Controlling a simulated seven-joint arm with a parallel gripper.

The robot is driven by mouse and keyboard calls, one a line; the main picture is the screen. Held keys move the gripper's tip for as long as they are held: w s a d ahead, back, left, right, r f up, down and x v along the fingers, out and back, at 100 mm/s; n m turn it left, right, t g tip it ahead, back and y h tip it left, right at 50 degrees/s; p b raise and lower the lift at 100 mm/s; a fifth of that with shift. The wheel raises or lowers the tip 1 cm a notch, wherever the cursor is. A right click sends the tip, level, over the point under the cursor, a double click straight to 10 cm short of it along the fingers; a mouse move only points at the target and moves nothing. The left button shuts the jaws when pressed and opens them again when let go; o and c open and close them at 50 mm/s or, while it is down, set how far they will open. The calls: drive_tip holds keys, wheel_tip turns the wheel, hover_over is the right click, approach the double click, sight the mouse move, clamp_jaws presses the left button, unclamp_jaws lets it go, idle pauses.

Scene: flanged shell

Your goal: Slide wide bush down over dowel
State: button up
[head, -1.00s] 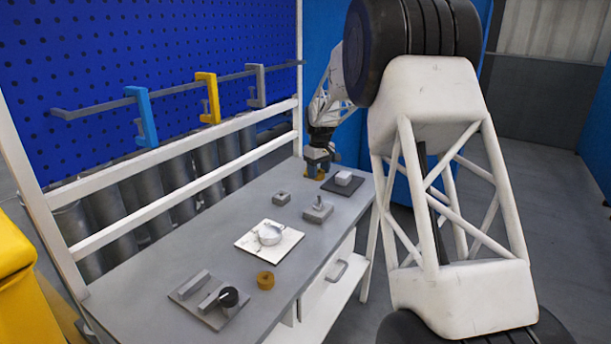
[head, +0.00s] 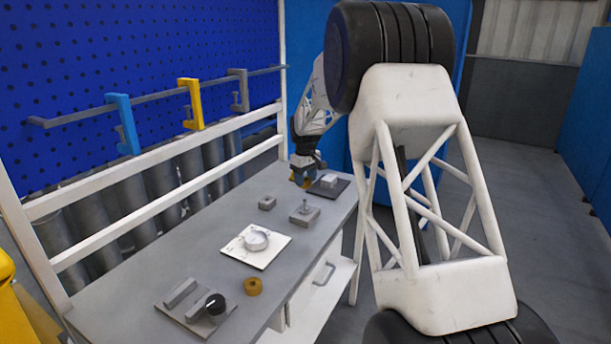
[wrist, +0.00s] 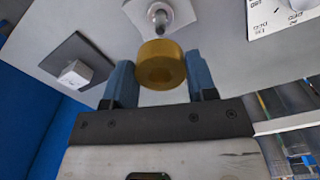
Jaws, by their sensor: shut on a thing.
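My gripper (wrist: 160,80) is shut on a brass-coloured wide bush (wrist: 162,66), its blue fingers at either side of the ring. In the head view my gripper (head: 302,181) is small, with a bit of the bush (head: 306,184) showing below it. The dowel (head: 305,204) stands upright on a grey square block (head: 304,216) on the bench. In the wrist view the dowel (wrist: 159,20) shows just beyond the bush, near the top edge. The bush is apart from the dowel, not around it; the exact gap is hard to judge.
A dark plate with a pale block (head: 329,181) lies behind the dowel block. A small grey block (head: 267,203) sits to its left. Nearer are a white plate (head: 236,253) with a round part, a loose brass ring (head: 253,286) and a grey plate with a black knob (head: 215,304).

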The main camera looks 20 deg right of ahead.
sight(305, 201)
drive_tip(key=shift+f, duration=1.95)
drive_tip(key=shift+f, duration=2.95)
idle(0.9)
drive_tip(key=o, duration=1.1)
drive_tip(key=shift+o, duration=0.2)
drive_tip(key=shift+r, duration=3.9)
